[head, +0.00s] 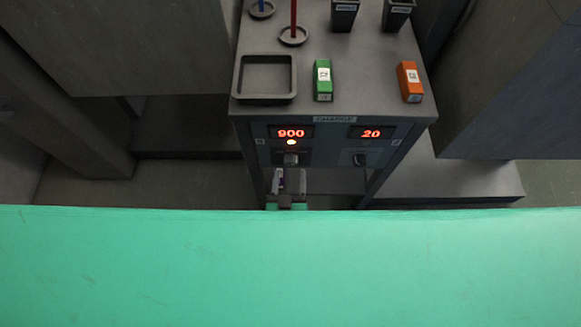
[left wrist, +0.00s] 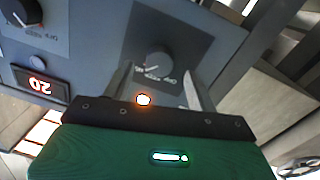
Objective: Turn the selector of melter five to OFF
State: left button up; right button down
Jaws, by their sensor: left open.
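The cabinet front (head: 325,150) carries two selectors, each under a red display. The left selector (head: 291,159) sits below the display reading 900 and a lit lamp (head: 291,142). The right selector (head: 360,160) sits below the display reading 20. Which is melter five I cannot read. My left gripper (head: 290,176) is open just below the left selector in the head view. In the left wrist view, the selector beside the lit lamp (left wrist: 143,99) has its round knob (left wrist: 158,63) between the open fingers (left wrist: 158,88); contact cannot be told. My right gripper is not in view.
On the cabinet top stand an empty grey tray (head: 237,87), a green block (head: 323,80), an orange block (head: 410,82), two dark cups and two small round stands. Grey walls flank the cabinet. In the left wrist view, the other selector (left wrist: 18,12) lies at upper left.

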aim_at(291, 165)
pick_arm(q)
jog(key=shift+w+d, duration=0.1)
jog(key=shift+w, duration=1.5)
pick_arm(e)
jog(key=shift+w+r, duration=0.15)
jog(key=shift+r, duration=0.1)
pick_arm(q)
jog(key=c, duration=1)
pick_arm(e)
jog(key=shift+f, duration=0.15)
